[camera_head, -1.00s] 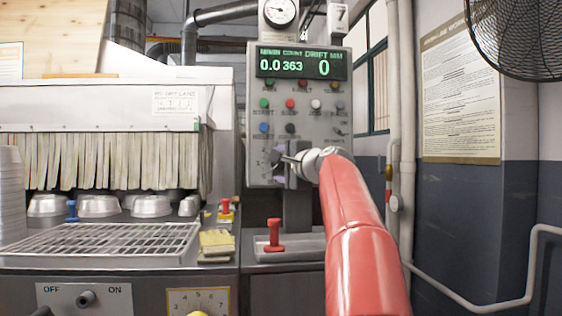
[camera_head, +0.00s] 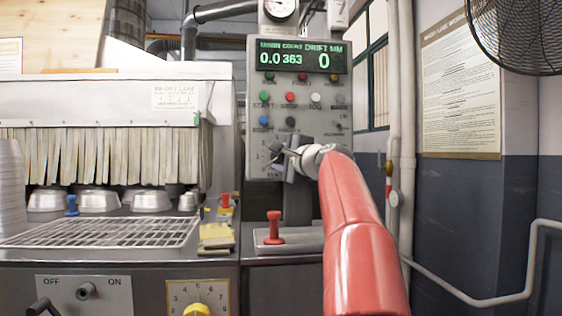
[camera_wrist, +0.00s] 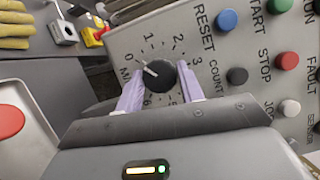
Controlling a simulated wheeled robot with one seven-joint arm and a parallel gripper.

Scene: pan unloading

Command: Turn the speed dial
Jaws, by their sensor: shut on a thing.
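The speed dial (camera_wrist: 157,76) is a round black knob with a white pointer line on the grey control panel. Numbers ring it, and the pointer stands between 0 and 1 in the wrist view. My gripper (camera_wrist: 162,79) has its two pale purple fingers on either side of the knob, shut on it. In the head view my gripper (camera_head: 279,152) is at the lower part of the panel (camera_head: 256,100), and the knob is largely hidden behind it. The green display (camera_head: 300,60) reads 0.0, 363 and 0.
Coloured buttons (camera_wrist: 227,21) sit close to the right of the dial. A red-handled plunger (camera_head: 274,228) stands below the panel. A yellow knob (camera_head: 198,309), a wire rack (camera_head: 115,232) and metal pans (camera_head: 98,201) are to the left. Pipes run along the right wall.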

